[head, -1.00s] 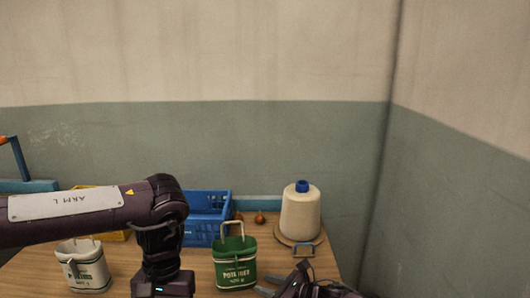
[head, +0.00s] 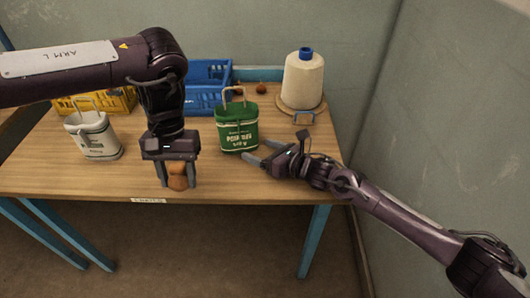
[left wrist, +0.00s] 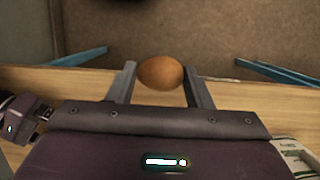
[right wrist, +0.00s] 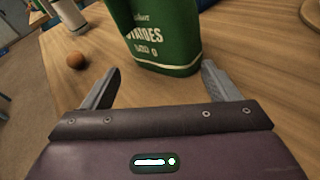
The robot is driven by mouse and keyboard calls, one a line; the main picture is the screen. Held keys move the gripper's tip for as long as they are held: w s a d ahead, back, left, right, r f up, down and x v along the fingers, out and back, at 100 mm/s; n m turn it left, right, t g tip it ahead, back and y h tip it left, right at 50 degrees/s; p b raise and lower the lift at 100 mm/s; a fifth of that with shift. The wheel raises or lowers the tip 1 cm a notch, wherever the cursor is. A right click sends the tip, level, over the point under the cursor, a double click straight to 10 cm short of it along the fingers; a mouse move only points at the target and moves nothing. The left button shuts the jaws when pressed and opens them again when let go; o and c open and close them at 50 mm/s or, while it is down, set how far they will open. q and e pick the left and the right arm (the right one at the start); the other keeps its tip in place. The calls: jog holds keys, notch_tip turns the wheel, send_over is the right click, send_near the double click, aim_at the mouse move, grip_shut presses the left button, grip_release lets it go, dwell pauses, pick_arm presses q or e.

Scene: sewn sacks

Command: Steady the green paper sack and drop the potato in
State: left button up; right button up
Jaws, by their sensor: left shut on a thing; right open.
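The green paper sack (head: 237,132) stands upright and open on the table, its pale handle up. Its printed lower side also shows in the right wrist view (right wrist: 160,35). My left gripper (head: 178,186) is shut on a brown potato (left wrist: 160,73), low near the table's front edge, left of and nearer than the sack. In the head view two brown shapes show one above the other between its fingers; I cannot tell how they relate. My right gripper (right wrist: 160,72) is open and empty, its fingers pointing at the sack's lower right side; contact is unclear.
A white sack (head: 94,137) stands at the left. A blue crate (head: 206,99) and a yellow crate (head: 112,100) are at the back. A thread cone (head: 303,80) stands on a round board at the back right. A brown round thing (right wrist: 77,60) lies on the table.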

aim_at(240, 132)
pick_arm(q)
jog(key=shift+s, duration=0.1)
pick_arm(e)
jog(key=s+r+m+t, duration=0.1)
jog(key=s+m, duration=0.1)
jog(key=m, duration=0.1)
jog(key=s+a+r+m+t, duration=0.1)
jog(key=s+m, duration=0.1)
jog(key=m, duration=0.1)
jog(key=s+a+r+m+t, duration=0.1)
jog(key=s+m, duration=0.2)
jog(key=shift+a+m+h, duration=0.1)
jog(key=shift+m+h, duration=0.2)
jog(key=shift+m, duration=0.1)
jog(key=s+d+r+m+t+h, duration=0.3)
jog(key=s+m, duration=0.1)
jog(key=m, duration=0.6)
pick_arm(q)
jog(key=shift+r, duration=0.1)
pick_arm(e)
jog(key=x, duration=1.2)
jog(key=shift+a+r, duration=0.1)
jog(key=shift+r, duration=0.1)
jog(key=shift+s, duration=0.1)
